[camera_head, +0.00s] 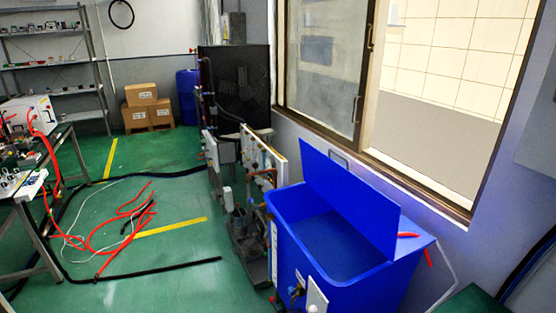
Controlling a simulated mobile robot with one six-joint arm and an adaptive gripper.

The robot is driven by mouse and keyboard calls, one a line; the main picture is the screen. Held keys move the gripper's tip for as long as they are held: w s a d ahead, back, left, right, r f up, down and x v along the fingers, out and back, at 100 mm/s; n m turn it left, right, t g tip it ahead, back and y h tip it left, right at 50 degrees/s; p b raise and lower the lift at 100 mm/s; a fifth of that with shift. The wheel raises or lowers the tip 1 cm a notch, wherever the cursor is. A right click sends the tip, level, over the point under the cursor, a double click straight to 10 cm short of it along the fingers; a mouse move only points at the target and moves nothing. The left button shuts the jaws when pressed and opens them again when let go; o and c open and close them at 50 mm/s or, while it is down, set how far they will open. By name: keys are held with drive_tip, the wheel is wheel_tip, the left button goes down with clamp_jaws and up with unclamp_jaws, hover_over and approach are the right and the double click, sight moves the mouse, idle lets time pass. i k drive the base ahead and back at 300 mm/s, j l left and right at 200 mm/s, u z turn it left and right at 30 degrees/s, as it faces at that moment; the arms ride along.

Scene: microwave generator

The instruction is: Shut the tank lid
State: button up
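A blue tank (335,278) stands at the lower right, beside the wall under the window. Its blue lid (349,197) is a flat panel standing up steeply, tilted, above the tank's top, so the tank is open and its inside shows. A red handle-like piece (408,235) is at the tank's right side, by the lid's lower right corner. My gripper is not in view.
Pumps and pipes (245,230) stand just left of the tank. Red hoses (110,230) and black cables lie on the green floor. A table (40,180) is at the left; cardboard boxes (147,108) stand at the back. Some floor between is clear.

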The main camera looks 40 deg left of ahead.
sight(376, 217)
drive_tip(key=u, duration=1.3)
drive_tip(key=i, duration=0.55)
